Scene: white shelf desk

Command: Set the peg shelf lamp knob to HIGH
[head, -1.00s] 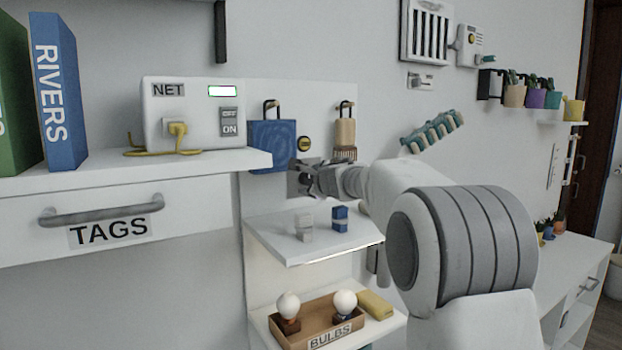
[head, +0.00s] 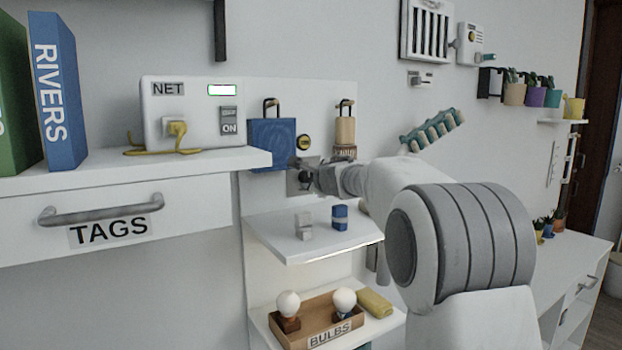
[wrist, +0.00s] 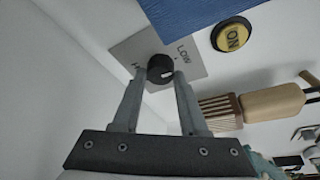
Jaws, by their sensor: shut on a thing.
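The lamp knob (wrist: 160,68) is a small black round knob on a grey plate (wrist: 128,47) in the wrist view. LOW is printed on the plate right of the knob; a partly hidden label starting with H is at its left. A short white mark shows on the knob's lower right side. My gripper (wrist: 158,77) is shut on the knob, one finger on each side. In the head view my gripper (head: 318,179) is at the plate (head: 293,182), below the blue hanging board, and the knob (head: 305,177) shows partly.
A blue board (head: 272,145) and a brush (head: 345,133) hang just above my gripper. A yellow ON button (wrist: 232,36) is close by. A shelf (head: 285,244) with two small blocks is below, then a BULBS tray (head: 298,329). The NET box (head: 165,105) stands left.

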